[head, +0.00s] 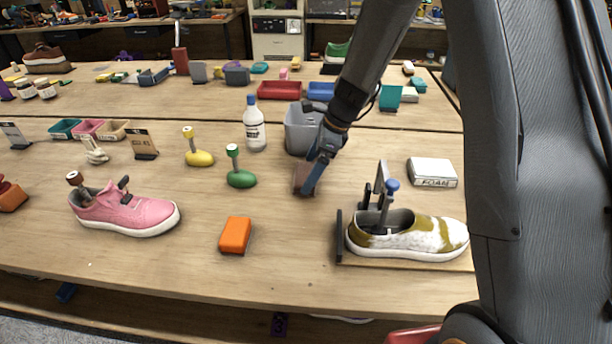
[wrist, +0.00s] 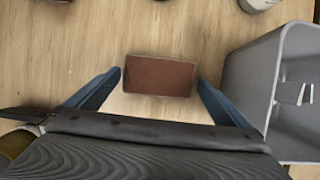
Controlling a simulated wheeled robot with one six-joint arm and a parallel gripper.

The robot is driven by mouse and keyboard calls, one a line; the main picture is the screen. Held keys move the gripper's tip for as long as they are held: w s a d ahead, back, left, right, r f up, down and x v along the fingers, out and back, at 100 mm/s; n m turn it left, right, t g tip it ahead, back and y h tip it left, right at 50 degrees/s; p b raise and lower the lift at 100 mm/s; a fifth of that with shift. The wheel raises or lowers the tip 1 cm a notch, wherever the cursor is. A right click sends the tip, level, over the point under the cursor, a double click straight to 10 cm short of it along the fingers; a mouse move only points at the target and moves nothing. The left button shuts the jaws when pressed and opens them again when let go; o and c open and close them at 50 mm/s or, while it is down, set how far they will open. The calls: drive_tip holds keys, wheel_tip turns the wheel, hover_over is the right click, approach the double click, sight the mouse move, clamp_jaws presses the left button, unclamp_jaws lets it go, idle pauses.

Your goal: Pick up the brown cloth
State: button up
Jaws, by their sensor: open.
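The brown cloth (wrist: 159,76) is a small folded rectangle lying on the wooden table. In the wrist view it sits between and slightly beyond the open blue fingertips of my gripper (wrist: 160,81), with a gap on each side. In the head view my gripper (head: 305,184) points down at the cloth (head: 300,175), just left of the grey bin's front, and partly hides it. My gripper is open and holds nothing.
A grey bin (wrist: 252,75) stands close to the right of my gripper in the wrist view. A white bottle (head: 254,130), a green shoe tree (head: 240,178), an orange block (head: 236,235), a foam box (head: 433,172) and a white-and-olive sneaker (head: 425,237) on a stand lie around it. The pink sneaker (head: 125,209) is left.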

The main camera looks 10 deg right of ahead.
drive_tip(key=shift+x, duration=0.8)
drive_tip(key=c, duration=0.7)
drive_tip(key=shift+c, duration=0.2)
wheel_tip(320, 180, up, 10)
drive_tip(key=b, duration=0.1)
